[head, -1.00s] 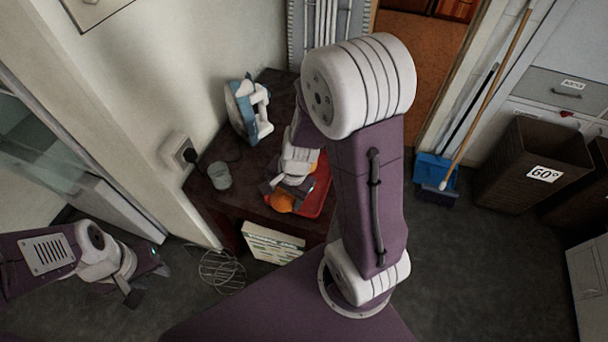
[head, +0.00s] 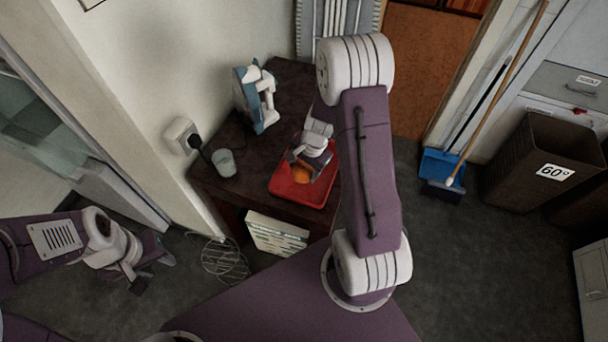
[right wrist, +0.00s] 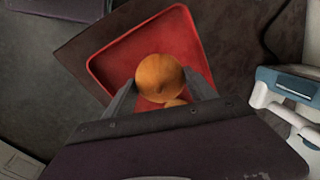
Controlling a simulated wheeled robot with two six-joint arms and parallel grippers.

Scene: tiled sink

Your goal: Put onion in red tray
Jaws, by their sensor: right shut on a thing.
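The orange-brown onion (head: 301,174) is between the fingers of my right gripper (head: 302,168), which is shut on it. In the right wrist view the onion (right wrist: 160,77) sits between the two fingertips (right wrist: 162,90), over the red tray (right wrist: 112,62). In the head view the red tray (head: 288,190) lies on the dark table, under the onion. I cannot tell whether the onion touches the tray floor. My left gripper (head: 150,272) is at the lower left, away from the table; its fingers look apart and empty.
The dark table (head: 235,190) also holds a glass (head: 224,162) and a blue and white iron (head: 255,98) near the wall. A wire rack (head: 224,258) and a white box (head: 276,234) are below its front. A wicker basket (head: 540,165) stands at the right.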

